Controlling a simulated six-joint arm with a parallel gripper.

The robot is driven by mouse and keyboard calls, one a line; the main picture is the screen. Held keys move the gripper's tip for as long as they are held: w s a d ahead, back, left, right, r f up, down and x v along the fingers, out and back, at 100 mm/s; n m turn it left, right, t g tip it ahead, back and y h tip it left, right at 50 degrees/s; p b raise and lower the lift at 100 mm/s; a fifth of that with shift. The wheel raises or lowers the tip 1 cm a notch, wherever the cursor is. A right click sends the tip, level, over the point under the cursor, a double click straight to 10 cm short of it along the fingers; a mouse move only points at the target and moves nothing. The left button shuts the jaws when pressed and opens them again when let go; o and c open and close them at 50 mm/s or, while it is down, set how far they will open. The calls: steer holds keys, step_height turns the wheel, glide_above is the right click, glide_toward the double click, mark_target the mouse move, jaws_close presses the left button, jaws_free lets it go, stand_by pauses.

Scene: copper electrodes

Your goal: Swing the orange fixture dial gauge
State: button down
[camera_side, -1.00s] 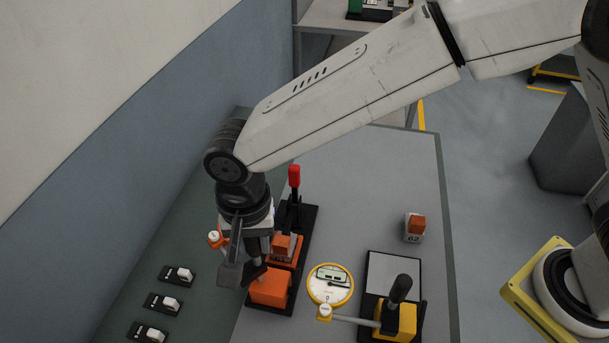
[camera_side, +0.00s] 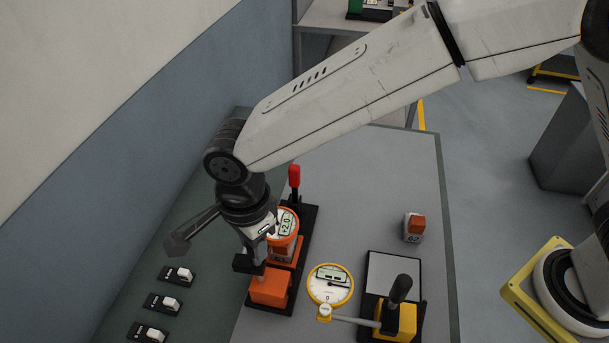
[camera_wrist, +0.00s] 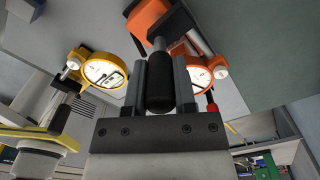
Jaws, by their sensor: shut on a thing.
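The orange dial gauge (camera_side: 285,224) shows beside my gripper in the side view, over the orange fixture (camera_side: 270,288); its small display appears to read +2.0. In the wrist view the gauge (camera_wrist: 201,76) is right of the fingers, partly hidden by one. My gripper (camera_side: 249,263) is shut on a black handle (camera_wrist: 160,88), which stands between the fingers in the wrist view. The handle is mostly hidden in the side view. The fixture's orange block (camera_wrist: 147,16) shows beyond the handle in the wrist view.
A yellow dial gauge (camera_side: 330,285) with a yellow fixture (camera_side: 399,320) and black handle stands to the right. An upright red lever (camera_side: 294,176) rises behind the orange fixture. Several switches (camera_side: 178,275) are at left.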

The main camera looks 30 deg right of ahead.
steer(key=shift+w+r+m, duration=0.1)
steer(key=shift+m, duration=0.3)
steer(key=shift+c, duration=2.1)
jaws_free()
steer(key=shift+r, duration=3.85)
steer(key=shift+d, duration=0.15)
